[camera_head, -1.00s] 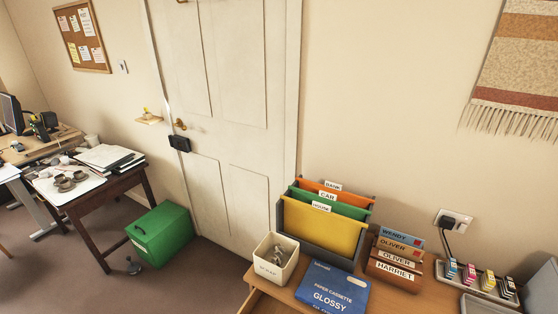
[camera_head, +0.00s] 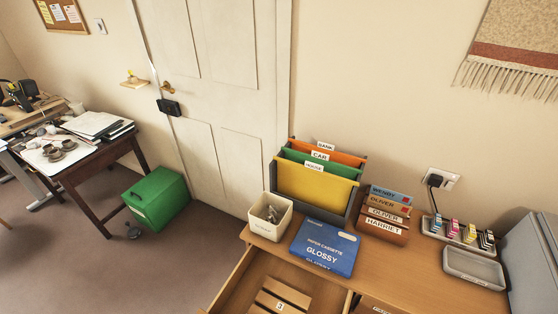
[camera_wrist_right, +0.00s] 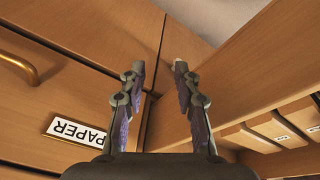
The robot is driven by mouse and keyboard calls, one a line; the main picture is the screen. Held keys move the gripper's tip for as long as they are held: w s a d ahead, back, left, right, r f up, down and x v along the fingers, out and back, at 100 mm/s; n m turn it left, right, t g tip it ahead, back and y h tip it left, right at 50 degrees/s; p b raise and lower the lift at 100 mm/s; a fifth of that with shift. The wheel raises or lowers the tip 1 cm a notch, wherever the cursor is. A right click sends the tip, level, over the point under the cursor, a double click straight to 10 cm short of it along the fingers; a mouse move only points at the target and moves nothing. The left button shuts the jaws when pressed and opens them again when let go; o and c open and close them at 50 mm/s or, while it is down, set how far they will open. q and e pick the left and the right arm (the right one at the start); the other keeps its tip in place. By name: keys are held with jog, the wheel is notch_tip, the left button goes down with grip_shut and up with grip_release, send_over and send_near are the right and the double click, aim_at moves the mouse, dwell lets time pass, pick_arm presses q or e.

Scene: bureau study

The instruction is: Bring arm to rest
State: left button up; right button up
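My right gripper (camera_wrist_right: 158,95) shows in the right wrist view with its two fingers apart and nothing between them. It is in front of a wooden drawer front with a PAPER label (camera_wrist_right: 76,132) and a brass handle (camera_wrist_right: 18,62). An open drawer with wooden dividers lies to the right in that view. Neither gripper shows in the head view, and my left gripper is in no view. I cannot tell whether the right fingers touch the wood.
The desk (camera_head: 400,270) holds a file rack (camera_head: 318,180), a blue paper cassette box (camera_head: 325,247), a scrap bin (camera_head: 270,215), name-labelled wooden holders (camera_head: 385,225), an ink cartridge tray (camera_head: 460,235) and an empty grey tray (camera_head: 474,268). An open drawer (camera_head: 240,280) juts out in front. A green box (camera_head: 157,198) stands on the floor.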

jog(key=s+f+g, duration=0.1)
jog(key=s+f, duration=1.3)
jog(key=s, duration=0.4)
jog(key=shift+d+f, duration=0.25)
jog(key=shift+d, duration=0.2)
